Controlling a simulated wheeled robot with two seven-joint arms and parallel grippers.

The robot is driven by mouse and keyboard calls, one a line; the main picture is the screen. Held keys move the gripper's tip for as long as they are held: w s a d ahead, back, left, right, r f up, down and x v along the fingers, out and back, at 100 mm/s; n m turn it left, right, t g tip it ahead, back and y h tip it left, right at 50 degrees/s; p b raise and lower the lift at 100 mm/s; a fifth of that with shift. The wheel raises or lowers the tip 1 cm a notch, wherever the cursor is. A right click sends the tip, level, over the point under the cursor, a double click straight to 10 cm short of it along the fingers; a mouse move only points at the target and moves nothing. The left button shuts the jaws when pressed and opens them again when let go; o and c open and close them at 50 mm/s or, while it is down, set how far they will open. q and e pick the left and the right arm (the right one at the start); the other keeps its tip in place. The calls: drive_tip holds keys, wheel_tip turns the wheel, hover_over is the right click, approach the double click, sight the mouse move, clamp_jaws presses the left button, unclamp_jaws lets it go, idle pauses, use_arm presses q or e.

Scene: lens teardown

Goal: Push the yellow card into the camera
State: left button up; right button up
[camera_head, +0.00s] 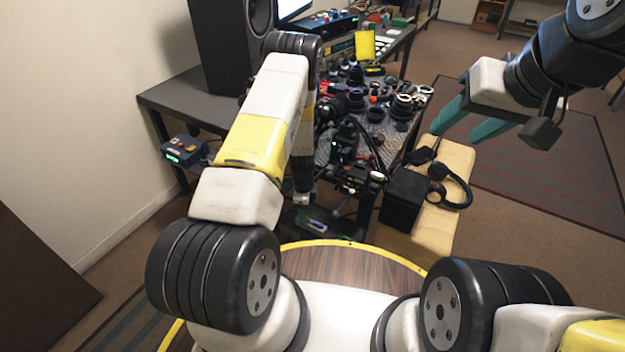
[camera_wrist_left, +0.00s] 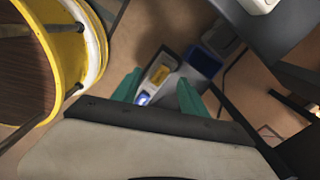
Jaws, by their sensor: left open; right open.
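My right gripper (camera_head: 458,132) is open and empty, raised at the right, away from the table.
The crowded worktable (camera_head: 180,98) holds several lenses, a black speaker (camera_head: 228,45) and a yellow panel (camera_head: 365,45). A black box (camera_head: 404,198) and headphones (camera_head: 455,190) lie on a tan bench (camera_head: 455,155). A blue-topped object (camera_wrist_left: 203,60) is beside the device. Floor at right is open.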

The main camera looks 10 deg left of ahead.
use_arm(q)
drive_tip(key=shift+f, duration=0.8)
drive_tip(key=c, duration=0.9)
drive_tip(key=o, duration=0.9)
drive_tip(key=shift+r, duration=3.95)
